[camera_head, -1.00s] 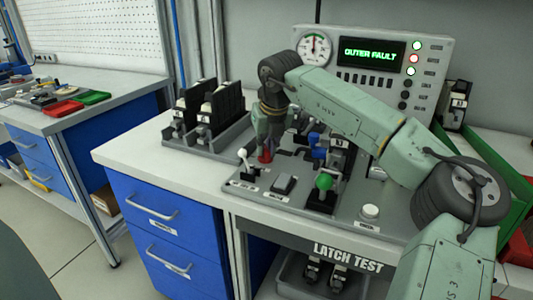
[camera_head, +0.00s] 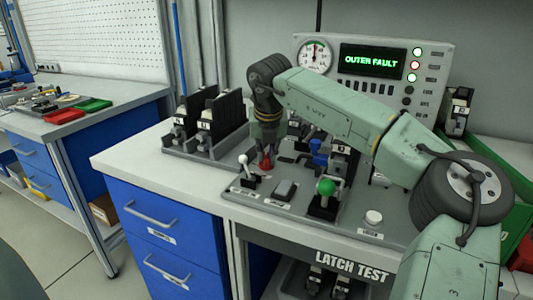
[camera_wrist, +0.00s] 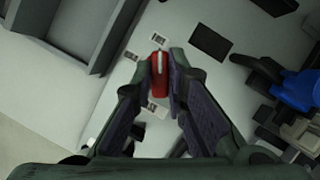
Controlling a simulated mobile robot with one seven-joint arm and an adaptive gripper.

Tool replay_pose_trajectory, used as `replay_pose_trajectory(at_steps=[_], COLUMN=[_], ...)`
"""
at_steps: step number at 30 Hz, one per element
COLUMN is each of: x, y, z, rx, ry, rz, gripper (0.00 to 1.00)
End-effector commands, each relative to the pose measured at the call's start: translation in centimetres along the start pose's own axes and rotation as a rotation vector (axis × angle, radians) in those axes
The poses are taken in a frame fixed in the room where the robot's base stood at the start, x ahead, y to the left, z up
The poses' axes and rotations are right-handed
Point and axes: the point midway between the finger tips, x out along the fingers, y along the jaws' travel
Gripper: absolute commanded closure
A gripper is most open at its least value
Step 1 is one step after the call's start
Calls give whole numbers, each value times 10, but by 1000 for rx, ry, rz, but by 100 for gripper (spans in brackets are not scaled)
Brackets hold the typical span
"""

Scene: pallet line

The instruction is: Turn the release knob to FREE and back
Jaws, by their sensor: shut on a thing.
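The red release knob (camera_head: 266,163) stands on the grey latch test panel (camera_head: 236,186), between a white-tipped lever and a blue handle. In the wrist view the knob (camera_wrist: 157,66) sits between my two fingertips, with a pale line along its top. My gripper (camera_head: 267,152) points down and is shut on the knob; its fingers also show in the wrist view (camera_wrist: 164,75). Small labels (camera_wrist: 157,108) lie around the knob, too small to read. I cannot tell which one the pale line points to. My fingers hide part of the knob's sides.
A white-tipped lever (camera_head: 243,160) is close on the left. A grey rocker switch (camera_head: 284,190) and green ball lever (camera_head: 326,187) are in front. A blue handle (camera_head: 318,147) is to the right. Behind, a display (camera_head: 370,61) reads OUTER FAULT. Black racks (camera_head: 222,119) stand at left.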

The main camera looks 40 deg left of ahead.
Motion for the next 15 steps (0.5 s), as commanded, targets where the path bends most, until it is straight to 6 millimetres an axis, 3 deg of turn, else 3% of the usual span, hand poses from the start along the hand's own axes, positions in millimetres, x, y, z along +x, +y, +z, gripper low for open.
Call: replay_pose_trajectory(at_steps=[9, 15], x=[0, 0], y=[0, 0], z=[0, 0], rx=[1, 0], ry=[2, 1], rz=[0, 1], gripper=[67, 67])
